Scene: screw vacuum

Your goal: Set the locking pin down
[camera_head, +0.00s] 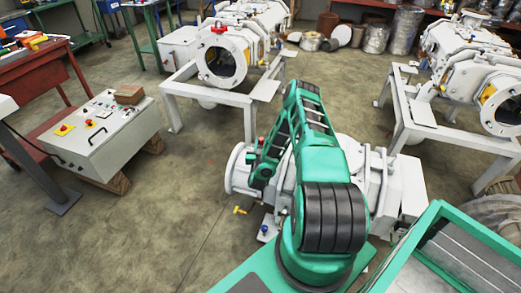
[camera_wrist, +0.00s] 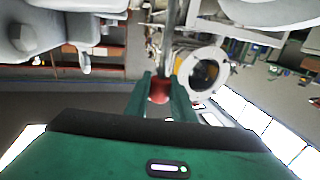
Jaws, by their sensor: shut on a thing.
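In the wrist view my gripper (camera_wrist: 160,88) is shut on a red knob-like end (camera_wrist: 159,91). A thin grey rod (camera_wrist: 172,40) runs on from it towards the top of the picture; this looks like the locking pin. The rod's far end is out of the frame. In the head view my green arm bends down over the near white vacuum pump (camera_head: 345,160). I cannot tell whether the pin touches anything.
White pump parts (camera_wrist: 75,30) are close in the wrist view's upper left. Two more pumps stand on white frames, one behind (camera_head: 220,60) and one at right (camera_head: 470,75). A control box (camera_head: 100,135) and red workbench (camera_head: 40,65) are at left. Open floor (camera_head: 180,210) lies between.

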